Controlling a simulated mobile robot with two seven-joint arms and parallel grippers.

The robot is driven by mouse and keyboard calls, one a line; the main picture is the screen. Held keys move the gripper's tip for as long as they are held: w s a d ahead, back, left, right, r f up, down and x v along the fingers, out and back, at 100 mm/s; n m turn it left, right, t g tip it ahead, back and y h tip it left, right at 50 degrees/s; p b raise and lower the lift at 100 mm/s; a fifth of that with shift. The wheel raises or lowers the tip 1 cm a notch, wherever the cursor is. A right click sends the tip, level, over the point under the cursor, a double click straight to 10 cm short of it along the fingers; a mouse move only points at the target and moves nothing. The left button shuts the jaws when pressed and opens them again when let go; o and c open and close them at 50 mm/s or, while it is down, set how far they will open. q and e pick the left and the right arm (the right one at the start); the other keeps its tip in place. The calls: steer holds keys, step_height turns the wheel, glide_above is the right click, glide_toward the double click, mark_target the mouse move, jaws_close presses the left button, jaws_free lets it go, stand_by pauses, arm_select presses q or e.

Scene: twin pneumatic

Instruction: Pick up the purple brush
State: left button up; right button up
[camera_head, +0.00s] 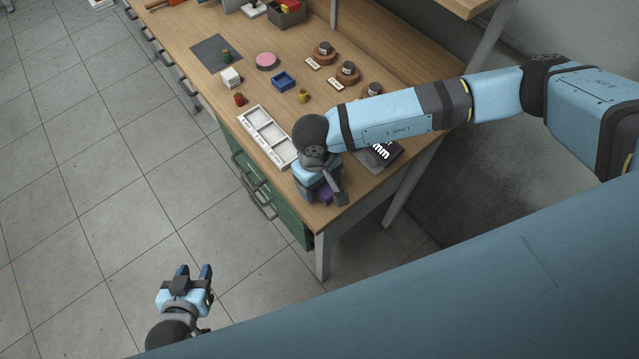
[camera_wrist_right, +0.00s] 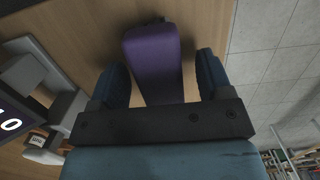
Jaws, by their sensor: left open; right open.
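The purple brush (camera_wrist_right: 154,62) lies on the wooden workbench in the right wrist view, between the two blue fingers of my right gripper (camera_wrist_right: 161,82). The fingers are open, with a gap on each side of the brush. In the head view my right gripper (camera_head: 323,192) is over the bench's near corner, and only a small purple part of the brush (camera_head: 324,194) shows beneath it. My left gripper (camera_head: 194,271) is open and empty, out over the floor at the lower left.
A white three-compartment tray (camera_head: 268,137) lies left of my right gripper. A dark device with a display (camera_head: 380,155) stands to its right. A blue box (camera_head: 283,81), a pink disc (camera_head: 266,61) and several small parts lie farther back. The bench edge (camera_head: 322,233) is close.

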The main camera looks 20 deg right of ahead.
stand_by(0.4)
steer(key=c, duration=1)
steer(key=shift+c, duration=0.2)
steer(key=shift+r, duration=0.15)
steer(key=shift+r+p, duration=0.3)
steer(key=shift+p, duration=0.4)
step_height(320, 180, up, 9)
steer(key=shift+f+b, duration=0.15)
steer(key=shift+b, duration=1.05)
steer(key=shift+r, duration=0.45)
